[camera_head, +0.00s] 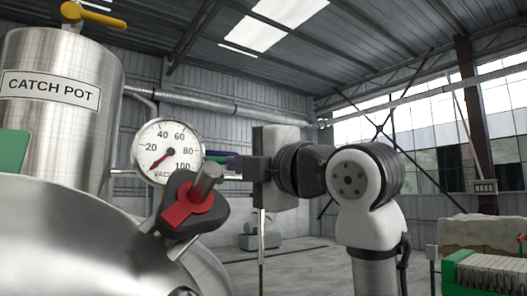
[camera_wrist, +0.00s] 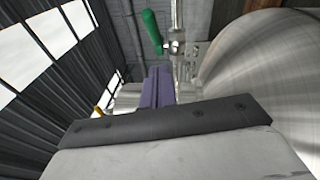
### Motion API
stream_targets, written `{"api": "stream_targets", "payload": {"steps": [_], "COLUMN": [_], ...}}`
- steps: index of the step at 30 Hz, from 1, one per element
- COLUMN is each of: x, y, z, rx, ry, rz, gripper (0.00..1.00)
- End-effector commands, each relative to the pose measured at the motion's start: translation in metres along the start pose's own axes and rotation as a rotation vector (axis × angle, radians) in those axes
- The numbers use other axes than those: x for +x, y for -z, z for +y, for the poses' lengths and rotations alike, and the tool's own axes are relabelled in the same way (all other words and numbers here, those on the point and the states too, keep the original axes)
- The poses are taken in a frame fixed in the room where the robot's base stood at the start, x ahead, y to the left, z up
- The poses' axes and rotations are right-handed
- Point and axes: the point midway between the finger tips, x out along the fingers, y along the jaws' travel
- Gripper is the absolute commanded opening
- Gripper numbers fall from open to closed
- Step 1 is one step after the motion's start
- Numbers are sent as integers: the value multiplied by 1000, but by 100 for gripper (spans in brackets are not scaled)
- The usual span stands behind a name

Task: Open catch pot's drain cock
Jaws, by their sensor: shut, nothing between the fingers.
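The catch pot (camera_head: 60,90) is a steel cylinder with a lettered label at the upper left of the head view. A green lever handle (camera_wrist: 153,32) sits on a metal cock and thin pipe (camera_wrist: 178,45) in the wrist view, beyond my fingertips. A bit of green (camera_head: 217,154) also shows beside my fingers in the head view; I take it for the same handle. My gripper (camera_head: 222,163), with purple fingers, is shut and empty, just right of the vacuum gauge. Its fingers (camera_wrist: 158,85) point towards the cock, apparently just short of the handle. Whether they touch it cannot be told.
A vacuum gauge (camera_head: 167,151) and a red-handled valve (camera_head: 188,205) stand close left of my gripper. A yellow handle (camera_head: 92,16) tops the catch pot. A large steel vessel (camera_head: 80,245) fills the lower left. Open floor lies behind; a green-framed unit (camera_head: 485,272) is at right.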

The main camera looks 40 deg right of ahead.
Motion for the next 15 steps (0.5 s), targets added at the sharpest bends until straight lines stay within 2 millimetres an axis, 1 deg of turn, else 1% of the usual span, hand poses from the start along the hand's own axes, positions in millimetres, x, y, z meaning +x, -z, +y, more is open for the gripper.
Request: {"api": "stream_targets", "payload": {"steps": [1,3,6,10,15], "x": [9,16,24,29,31], "y": [-4,-14,-22,-27,-29], "z": [4,4,3,1,0], "rx": [3,4,3,1,1], "ry": [1,2,0,1,0], "rz": [0,0,0,0,0], "gripper": [0,0,0,0,0]}}
